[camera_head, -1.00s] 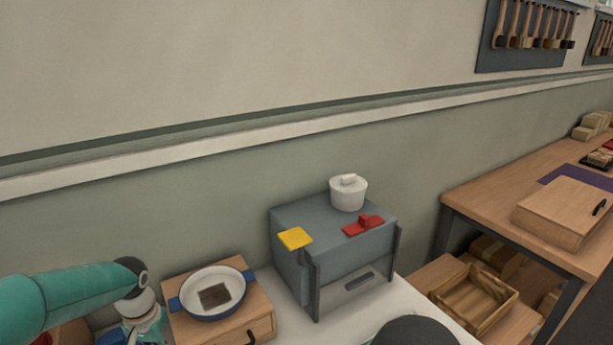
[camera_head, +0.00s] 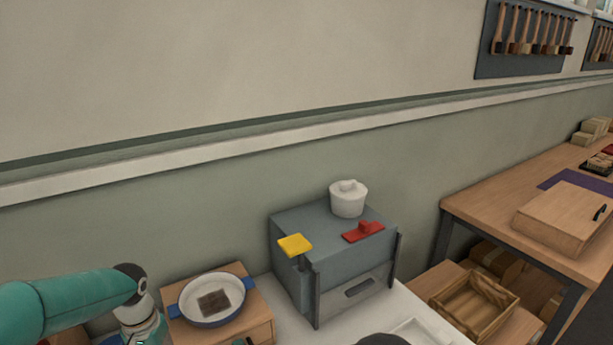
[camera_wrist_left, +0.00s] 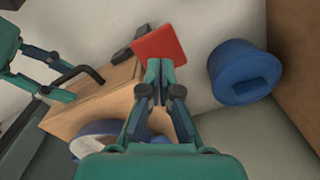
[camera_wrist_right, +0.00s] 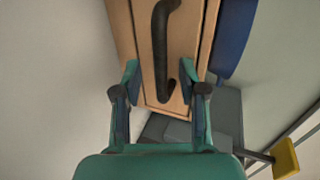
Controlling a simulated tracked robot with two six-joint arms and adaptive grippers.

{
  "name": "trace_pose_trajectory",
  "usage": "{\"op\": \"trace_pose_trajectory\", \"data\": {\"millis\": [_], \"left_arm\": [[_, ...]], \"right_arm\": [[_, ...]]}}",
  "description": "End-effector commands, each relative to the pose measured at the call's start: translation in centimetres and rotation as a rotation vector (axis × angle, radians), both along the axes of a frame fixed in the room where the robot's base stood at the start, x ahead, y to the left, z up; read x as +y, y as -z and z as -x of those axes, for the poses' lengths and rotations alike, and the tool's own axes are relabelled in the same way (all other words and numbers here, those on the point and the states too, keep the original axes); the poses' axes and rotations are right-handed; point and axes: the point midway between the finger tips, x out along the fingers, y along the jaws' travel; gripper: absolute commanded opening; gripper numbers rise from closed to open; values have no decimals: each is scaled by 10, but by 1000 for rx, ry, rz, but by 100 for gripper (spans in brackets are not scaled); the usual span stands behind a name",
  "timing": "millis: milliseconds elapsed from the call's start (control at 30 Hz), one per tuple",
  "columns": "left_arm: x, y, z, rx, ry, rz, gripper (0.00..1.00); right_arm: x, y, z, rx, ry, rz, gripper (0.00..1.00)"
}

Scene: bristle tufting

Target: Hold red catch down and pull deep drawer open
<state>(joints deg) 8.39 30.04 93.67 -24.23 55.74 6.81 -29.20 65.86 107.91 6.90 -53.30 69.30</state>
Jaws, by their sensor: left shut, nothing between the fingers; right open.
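In the left wrist view a red square plate (camera_wrist_left: 163,40), apparently the red catch, sits beside a wooden drawer box (camera_wrist_left: 88,108). My left gripper (camera_wrist_left: 160,68) is shut and empty, its tips at the plate's near edge; I cannot tell whether they press it. The box's black handle (camera_wrist_right: 160,45) shows in the right wrist view on the wooden drawer front (camera_wrist_right: 183,70). My right gripper (camera_wrist_right: 160,75) is open, fingers apart on either side of the handle's lower end.
A blue-handled dish (camera_head: 213,300) rests on the wooden box. Right of it stands a grey cabinet (camera_head: 350,265) with a yellow tab (camera_head: 295,244), another red piece (camera_head: 363,232) and a white pot (camera_head: 348,199).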

Motion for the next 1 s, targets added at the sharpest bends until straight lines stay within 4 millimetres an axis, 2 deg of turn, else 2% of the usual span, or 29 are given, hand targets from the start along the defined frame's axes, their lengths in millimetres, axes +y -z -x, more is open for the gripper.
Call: {"op": "trace_pose_trajectory", "data": {"millis": [267, 600, 1000], "left_arm": [[0, 2, 0, 1, 0, 0, 0], [0, 14, 0, 1, 0, 0, 0], [0, 16, 0, 1, 0, 0, 0]], "right_arm": [[0, 0, 0, 0, 0, 0, 42], [0, 0, 0, 0, 0, 0, 42], [0, 0, 0, 0, 0, 0, 42]]}}
